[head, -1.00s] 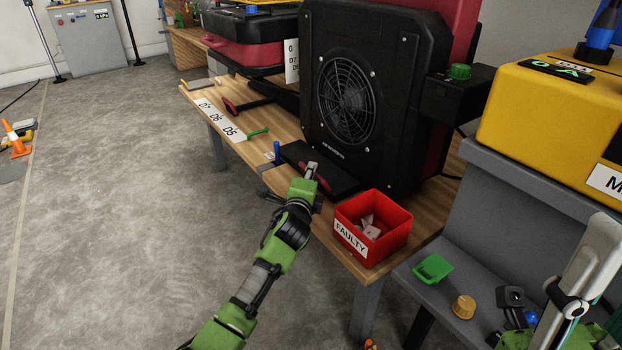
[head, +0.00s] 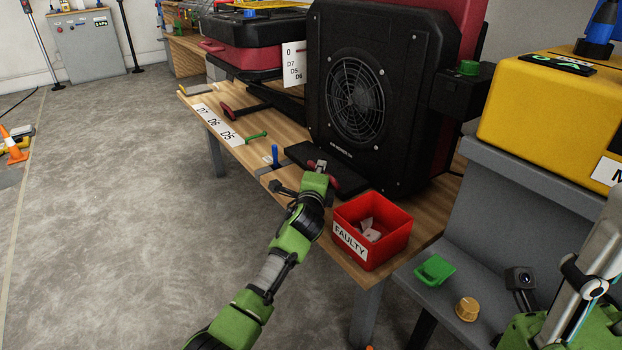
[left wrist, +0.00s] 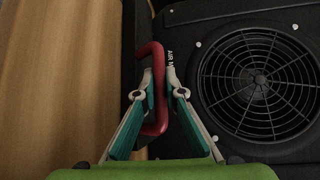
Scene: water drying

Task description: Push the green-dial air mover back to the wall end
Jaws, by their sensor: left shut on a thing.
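The air mover is a big black box (head: 405,110) with a round fan grille (head: 356,97) and a green dial (head: 469,68) on its side. It stands on the wooden bench (head: 213,98), with a low black foot plate in front. My left gripper (head: 318,168) is shut on the red handle at that plate's front. In the left wrist view the red handle (left wrist: 152,88) passes between its fingers, beside the fan grille (left wrist: 262,84). Part of my right gripper (head: 590,268) shows at the lower right edge; its fingertips are not clear.
A red FAULTY bin (head: 372,228) with white pieces stands right of my left gripper. A blue-handled peg (head: 275,155) is left of it. A white label strip (head: 213,121) lies along the bench. A yellow case (head: 555,115) stands on a grey bench at right.

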